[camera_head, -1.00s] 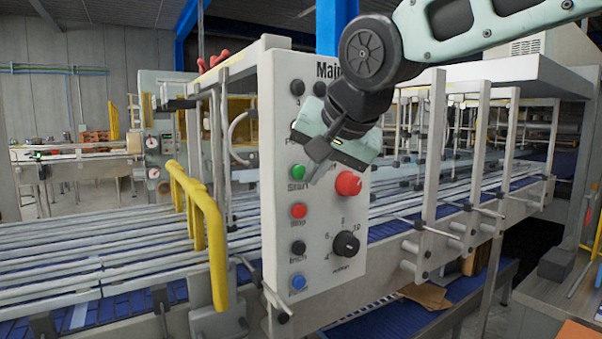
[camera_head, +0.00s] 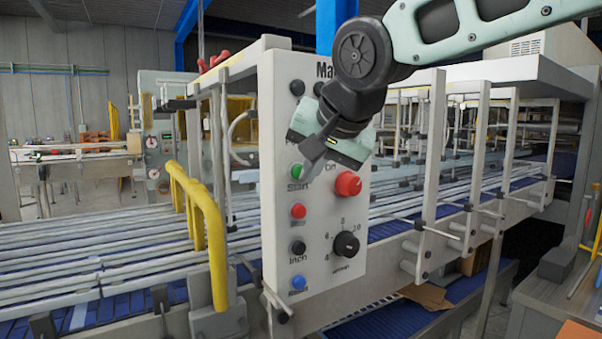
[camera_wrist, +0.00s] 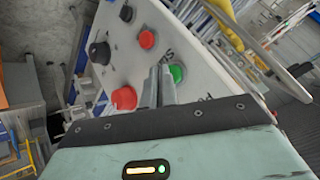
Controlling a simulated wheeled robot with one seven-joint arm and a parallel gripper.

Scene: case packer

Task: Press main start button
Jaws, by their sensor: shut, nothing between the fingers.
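The green start button (camera_head: 295,172) sits on the left side of the pale control panel (camera_head: 330,290), above its "Start" label. It also shows in the wrist view (camera_wrist: 177,73), just right of my fingertips. My gripper (camera_head: 306,172) hangs in front of the panel, tilted down and left. Its fingers are shut and empty, and the tips partly cover the button's right edge in the head view. In the wrist view the shut fingers (camera_wrist: 158,72) point at the panel beside the button. I cannot tell whether they touch it.
A large red knob (camera_head: 348,184) is close to the right of my gripper. A red stop button (camera_head: 298,211), a black inch button (camera_head: 298,247), a blue button (camera_head: 298,283) and a black dial (camera_head: 346,245) are lower. A yellow guard (camera_head: 207,222) stands left of the panel.

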